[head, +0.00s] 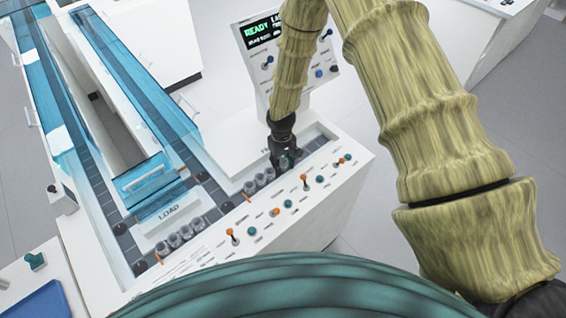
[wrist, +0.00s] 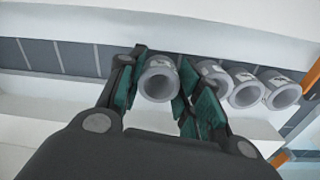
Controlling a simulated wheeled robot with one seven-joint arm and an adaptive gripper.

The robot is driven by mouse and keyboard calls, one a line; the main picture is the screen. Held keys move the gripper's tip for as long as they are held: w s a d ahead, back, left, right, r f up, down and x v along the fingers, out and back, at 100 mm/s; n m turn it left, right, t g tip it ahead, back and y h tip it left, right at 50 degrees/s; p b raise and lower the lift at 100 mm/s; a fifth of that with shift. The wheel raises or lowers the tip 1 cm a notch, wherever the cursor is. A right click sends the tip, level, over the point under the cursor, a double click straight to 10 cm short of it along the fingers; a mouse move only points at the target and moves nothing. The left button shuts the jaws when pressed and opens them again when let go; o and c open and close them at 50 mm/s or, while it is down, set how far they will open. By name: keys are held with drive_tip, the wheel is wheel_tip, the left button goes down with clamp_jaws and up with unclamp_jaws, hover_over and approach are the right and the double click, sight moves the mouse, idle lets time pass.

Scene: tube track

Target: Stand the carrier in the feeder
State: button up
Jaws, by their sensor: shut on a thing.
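My gripper (head: 284,160) is shut on a grey, hollow, ring-mouthed carrier (wrist: 159,83), one green-padded finger on each side of it. In the wrist view the carrier's open mouth faces the camera, so it looks upright. It lies over the dark segmented lane (wrist: 80,57), in line with a row of similar carriers (wrist: 246,91) to its right. A small gap separates it from the nearest one. I cannot tell whether its base touches the lane. In the head view my gripper mostly hides it, beyond the carrier row (head: 259,182).
A LOAD block (head: 169,214) stands at left, with more carriers (head: 187,234) beside it. A sign reading READY (head: 262,34) stands behind my gripper. Blue clear-walled tracks (head: 134,80) run to the back left.

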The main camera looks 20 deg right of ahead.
drive_tip(key=shift+s+f, duration=0.3)
drive_tip(key=shift+f, duration=0.15)
drive_tip(key=shift+c, duration=0.2)
drive_tip(key=o, duration=0.7)
drive_tip(key=shift+c, duration=0.2)
drive_tip(key=o, duration=0.3)
drive_tip(key=shift+f, duration=0.15)
drive_tip(key=shift+w+f, duration=0.1)
drive_tip(key=shift+w, duration=0.1)
drive_tip(key=shift+w+r, duration=0.1)
drive_tip(key=shift+r, duration=0.35)
